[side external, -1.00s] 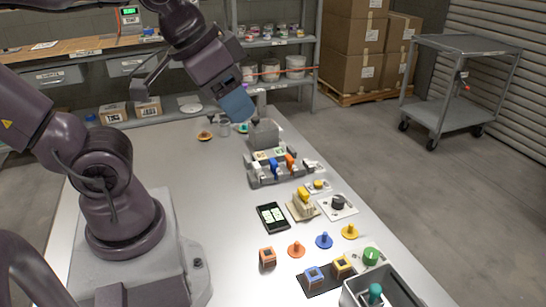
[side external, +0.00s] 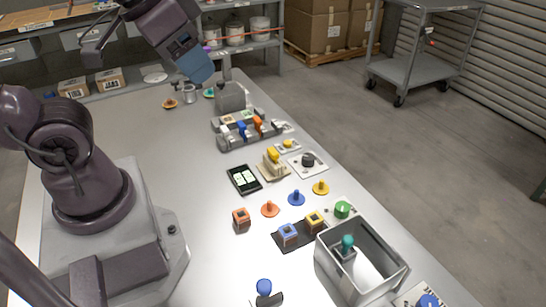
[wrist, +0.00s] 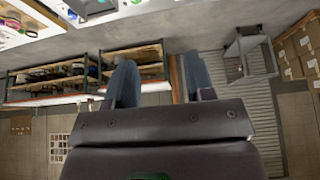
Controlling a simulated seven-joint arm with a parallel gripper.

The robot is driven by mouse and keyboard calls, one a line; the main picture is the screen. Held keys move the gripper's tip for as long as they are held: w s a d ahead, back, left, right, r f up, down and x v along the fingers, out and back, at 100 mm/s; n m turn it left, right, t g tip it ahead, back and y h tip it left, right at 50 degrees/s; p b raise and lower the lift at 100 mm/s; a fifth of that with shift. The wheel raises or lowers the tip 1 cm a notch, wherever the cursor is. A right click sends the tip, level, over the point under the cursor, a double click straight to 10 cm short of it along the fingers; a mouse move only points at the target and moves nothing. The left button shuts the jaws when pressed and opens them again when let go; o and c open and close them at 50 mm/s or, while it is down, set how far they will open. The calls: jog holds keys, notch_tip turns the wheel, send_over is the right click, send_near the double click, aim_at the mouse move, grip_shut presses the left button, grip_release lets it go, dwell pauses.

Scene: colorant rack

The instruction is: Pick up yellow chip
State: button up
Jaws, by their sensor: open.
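A yellow disc with an upright knob (side external: 321,187), likely the yellow chip, lies on the table to the right of a blue disc (side external: 297,198) and an orange disc (side external: 270,209) of the same form. Other yellow pieces are a yellow block (side external: 273,156) on a beige stand and a small yellow knob (side external: 288,143) on a pale plate. My gripper (side external: 203,76) is raised at the far end of the table, well away from the discs. In the wrist view its two fingers (wrist: 158,65) stand apart with nothing between them.
A grey rack (side external: 232,137) with coloured pieces and a grey box (side external: 230,97) stand beyond the discs. A grey bin (side external: 388,262) with a teal-knobbed piece (side external: 347,245) is in front. A dark tray (side external: 290,240) holds blue and yellow blocks. The table's left middle is clear.

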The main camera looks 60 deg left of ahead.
jog(key=shift+f, duration=0.1)
jog(key=n+g+y, duration=0.1)
jog(key=n+g, duration=0.5)
jog(key=n, duration=1.2)
send_near(273, 151)
jog(key=f, duration=0.6)
jog(key=a+f, duration=0.1)
jog(key=f, duration=0.2)
jog(key=shift+s+f, duration=0.15)
jog(key=shift+f, duration=0.05)
grip_shut()
